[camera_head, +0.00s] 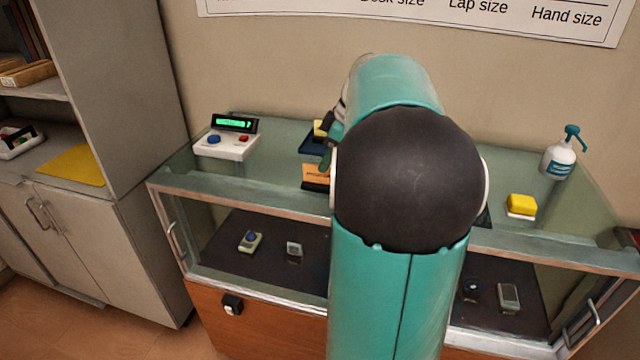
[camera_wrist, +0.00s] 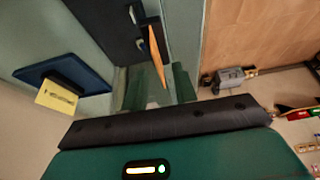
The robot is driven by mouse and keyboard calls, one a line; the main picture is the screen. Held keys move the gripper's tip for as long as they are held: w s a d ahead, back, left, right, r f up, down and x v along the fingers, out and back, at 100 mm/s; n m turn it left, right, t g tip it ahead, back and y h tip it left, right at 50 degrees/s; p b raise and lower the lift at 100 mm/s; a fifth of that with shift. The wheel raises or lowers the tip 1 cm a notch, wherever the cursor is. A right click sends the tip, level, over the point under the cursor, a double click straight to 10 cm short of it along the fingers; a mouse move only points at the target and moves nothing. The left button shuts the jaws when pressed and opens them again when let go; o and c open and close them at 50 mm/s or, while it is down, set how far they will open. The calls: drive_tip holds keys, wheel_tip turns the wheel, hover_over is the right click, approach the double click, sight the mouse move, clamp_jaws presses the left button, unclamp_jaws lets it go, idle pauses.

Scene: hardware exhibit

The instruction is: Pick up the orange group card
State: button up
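The orange group card (camera_head: 316,171) stands in a dark holder on the glass counter top in the head view, just left of my arm. In the wrist view the orange card (camera_wrist: 156,52) is seen nearly edge-on, and its near end reaches the space between my green fingers. My gripper (camera_wrist: 166,84) looks open, with one finger on each side of the card. I cannot tell whether either finger touches it. In the head view my arm hides most of the gripper.
A yellow card on a navy stand (camera_wrist: 65,68) is beside the gripper. On the counter are a white console (camera_head: 226,146), a yellow block (camera_head: 521,204) and a pump bottle (camera_head: 560,160). Devices sit inside the glass case. A grey cabinet (camera_head: 115,110) stands left.

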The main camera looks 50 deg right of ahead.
sight(320, 183)
drive_tip(key=shift+x, duration=2.6)
drive_tip(key=shift+w+r, duration=0.1)
drive_tip(key=shift+w, duration=0.05)
drive_tip(key=shift+c, duration=0.5)
clamp_jaws()
